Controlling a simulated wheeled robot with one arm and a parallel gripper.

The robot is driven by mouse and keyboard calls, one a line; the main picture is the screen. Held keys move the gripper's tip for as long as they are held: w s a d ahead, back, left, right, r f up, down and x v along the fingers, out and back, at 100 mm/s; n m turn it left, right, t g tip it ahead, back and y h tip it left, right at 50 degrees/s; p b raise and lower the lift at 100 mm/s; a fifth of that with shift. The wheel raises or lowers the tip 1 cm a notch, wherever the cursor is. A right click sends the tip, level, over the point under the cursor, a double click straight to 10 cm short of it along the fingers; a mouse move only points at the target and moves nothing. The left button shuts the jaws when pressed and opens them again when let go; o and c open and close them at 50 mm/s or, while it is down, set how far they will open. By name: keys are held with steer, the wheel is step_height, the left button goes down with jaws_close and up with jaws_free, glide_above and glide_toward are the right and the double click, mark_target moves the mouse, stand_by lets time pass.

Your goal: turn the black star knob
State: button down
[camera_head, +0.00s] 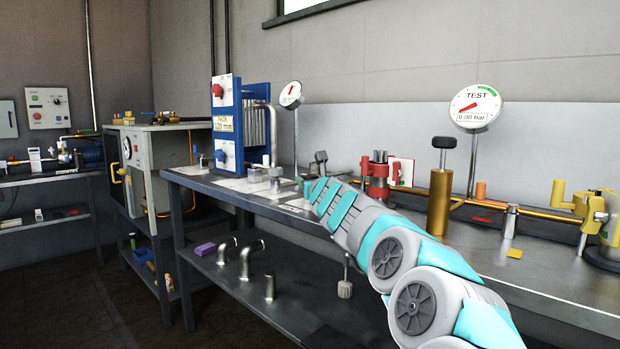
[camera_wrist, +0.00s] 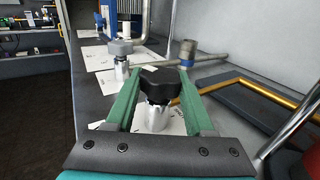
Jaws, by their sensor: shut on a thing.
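The black star knob (camera_wrist: 162,81) sits on a short shiny metal post in the middle of the wrist view. My gripper (camera_wrist: 161,85) has one green finger on each side of the knob and is shut on it. In the head view my gripper (camera_head: 309,188) is low over the bench, at the far end of my teal and grey arm. I cannot make out the black knob there.
White sheets lie on the bench. A red clamp (camera_head: 378,178), brass cylinder (camera_head: 439,203) and TEST gauge (camera_head: 475,106) stand to the right.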

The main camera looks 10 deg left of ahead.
steer(key=shift+d+r+n+y+p, duration=0.1)
steer(key=shift+r+n+y+p, duration=0.25)
steer(key=shift+p, duration=0.2)
steer(key=shift+f+n+g+y+p, duration=0.2)
steer(key=shift+n+g+y+p, duration=0.85)
steer(key=shift+y+p, duration=0.55)
steer(key=shift+n+g+y+p, duration=0.65)
steer(key=shift+n+g+y, duration=0.15)
steer(key=shift+y, duration=0.15)
steer(key=c, duration=0.6)
jaws_free()
steer(key=o, duration=0.3)
steer(key=shift+f, duration=0.1)
steer(key=shift+b+v, duration=0.7)
steer(key=shift+v, duration=3.1)
